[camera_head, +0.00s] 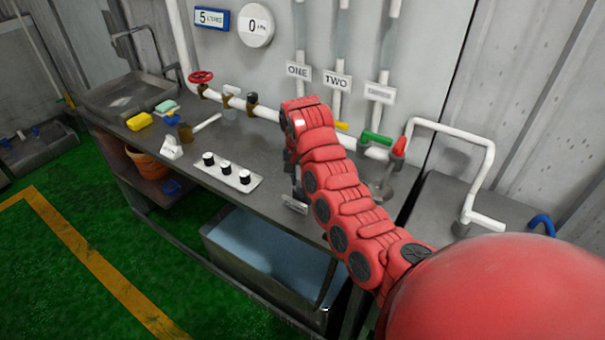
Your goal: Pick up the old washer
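My red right arm comes in from the lower right and bends down over the grey workbench (270,160). My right gripper (298,192) is dark and small, low over the bench's front edge, partly hidden by the arm. I cannot tell whether it is open or shut, or whether it holds anything. I cannot pick out the old washer; it may be hidden behind the arm or too small to see. My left gripper is not in view.
A white plate with three black-topped knobs (226,171) lies left of the gripper. Farther left are a yellow sponge (139,122) and a small white stand (171,149). White pipes with a red valve wheel (201,77) run behind. A bin (262,262) stands below.

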